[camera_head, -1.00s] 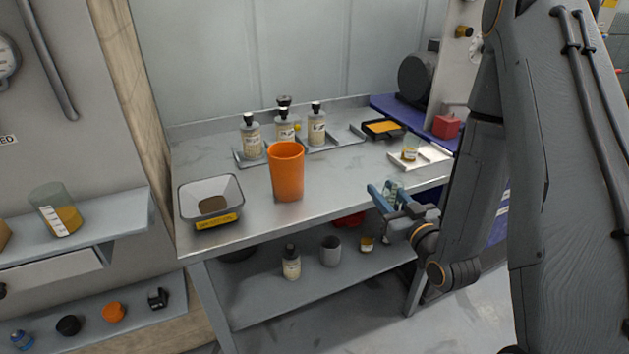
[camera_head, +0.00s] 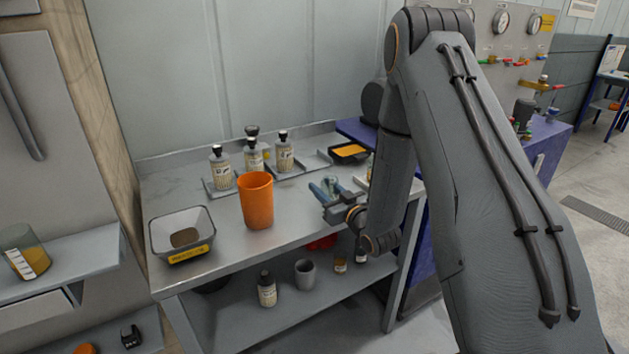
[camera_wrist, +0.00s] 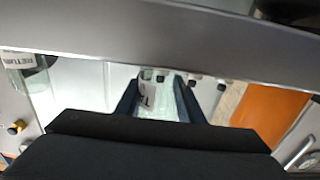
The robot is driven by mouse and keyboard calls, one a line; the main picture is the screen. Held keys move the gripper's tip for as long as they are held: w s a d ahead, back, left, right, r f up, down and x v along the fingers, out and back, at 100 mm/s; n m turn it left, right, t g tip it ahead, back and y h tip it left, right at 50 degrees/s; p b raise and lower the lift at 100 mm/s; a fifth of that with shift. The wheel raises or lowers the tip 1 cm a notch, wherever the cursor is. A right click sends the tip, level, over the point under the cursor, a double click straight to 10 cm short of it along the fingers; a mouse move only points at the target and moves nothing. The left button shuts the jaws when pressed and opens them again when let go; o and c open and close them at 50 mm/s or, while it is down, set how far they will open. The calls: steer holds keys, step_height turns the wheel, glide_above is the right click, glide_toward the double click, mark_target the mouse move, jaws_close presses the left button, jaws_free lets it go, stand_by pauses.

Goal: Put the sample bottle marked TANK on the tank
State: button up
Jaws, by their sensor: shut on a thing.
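My gripper (camera_head: 325,190) is shut on a clear sample bottle (camera_wrist: 156,102). In the wrist view the bottle sits between the two blue fingers, and its white label shows letters that look like "TA"; the rest is hidden. In the head view the bottle (camera_head: 331,183) is small and partly covered by the fingers, above the right part of the steel bench (camera_head: 298,213). I cannot pick out the tank with certainty in either view. Another labelled clear bottle (camera_wrist: 22,66) shows at the left of the wrist view.
An orange cup (camera_head: 256,203) and a grey tray-like bin (camera_head: 207,222) stand on the bench. Several dark-capped bottles (camera_head: 221,172) stand in a tray at the back. The lower shelf holds a bottle (camera_head: 267,290) and a grey cup (camera_head: 305,274). Free bench lies right of the orange cup.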

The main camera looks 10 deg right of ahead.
steer(key=p+x, duration=0.1)
steer(key=x, duration=0.4)
steer(key=shift+f+p, duration=0.3)
steer(key=shift+p, duration=0.05)
steer(key=shift+f, duration=0.1)
steer(key=o, duration=1.1)
